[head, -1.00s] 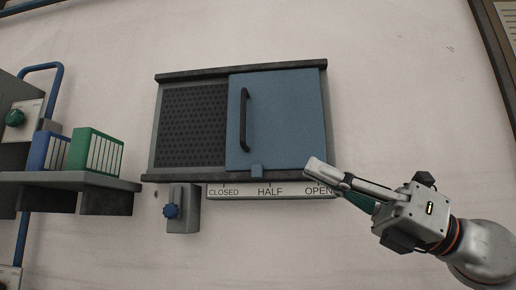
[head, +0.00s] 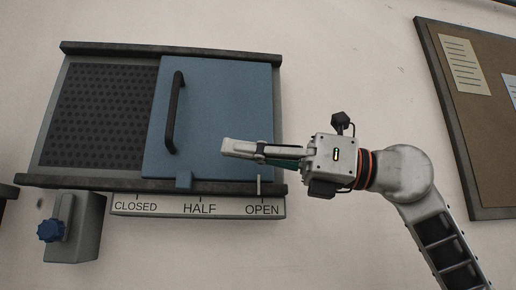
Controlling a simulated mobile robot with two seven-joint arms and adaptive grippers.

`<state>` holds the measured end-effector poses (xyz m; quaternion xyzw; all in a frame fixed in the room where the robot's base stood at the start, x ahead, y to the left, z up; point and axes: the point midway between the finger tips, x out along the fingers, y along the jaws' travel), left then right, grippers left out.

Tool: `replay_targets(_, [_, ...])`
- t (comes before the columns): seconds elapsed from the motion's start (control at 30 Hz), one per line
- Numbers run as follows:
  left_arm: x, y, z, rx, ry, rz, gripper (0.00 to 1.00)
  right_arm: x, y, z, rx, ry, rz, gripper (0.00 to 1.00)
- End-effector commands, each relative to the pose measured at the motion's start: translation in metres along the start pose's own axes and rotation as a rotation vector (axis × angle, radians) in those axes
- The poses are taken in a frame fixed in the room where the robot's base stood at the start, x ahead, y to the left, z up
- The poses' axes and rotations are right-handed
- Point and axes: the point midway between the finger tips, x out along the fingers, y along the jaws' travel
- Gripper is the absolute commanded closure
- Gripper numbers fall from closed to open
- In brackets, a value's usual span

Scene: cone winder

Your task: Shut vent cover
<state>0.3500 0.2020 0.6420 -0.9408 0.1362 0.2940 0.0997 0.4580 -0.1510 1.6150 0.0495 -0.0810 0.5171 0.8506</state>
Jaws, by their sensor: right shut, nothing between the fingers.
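The vent cover (head: 215,110) is a blue sliding panel with a dark vertical handle (head: 175,112) near its left edge. It sits on the right of its frame, and the perforated grille (head: 100,115) shows on the left. My right gripper (head: 226,148) is shut and empty. It shows in front of the cover's lower right part, to the right of the handle; whether it touches the cover I cannot tell. My left gripper is out of view.
Dark rails run along the frame's top (head: 170,53) and bottom (head: 60,182). A grey box with a blue knob (head: 50,230) is mounted below left. A cork board (head: 480,140) hangs at the right. The wall between is clear.

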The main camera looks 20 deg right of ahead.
Motion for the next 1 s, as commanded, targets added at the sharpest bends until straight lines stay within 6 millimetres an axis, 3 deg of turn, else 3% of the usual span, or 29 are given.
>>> replay_targets(0.2, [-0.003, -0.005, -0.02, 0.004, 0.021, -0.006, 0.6, 0.043, 0.002, 0.002, -0.001, 0.0, 0.003, 1.0])
replay_targets(0.43, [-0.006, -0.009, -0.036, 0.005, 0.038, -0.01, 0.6, 0.073, 0.001, 0.002, 0.0, 0.0, 0.002, 1.0])
replay_targets(1.0, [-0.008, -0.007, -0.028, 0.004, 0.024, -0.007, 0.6, 0.083, 0.0, 0.0, 0.0, 0.0, 0.001, 1.0])
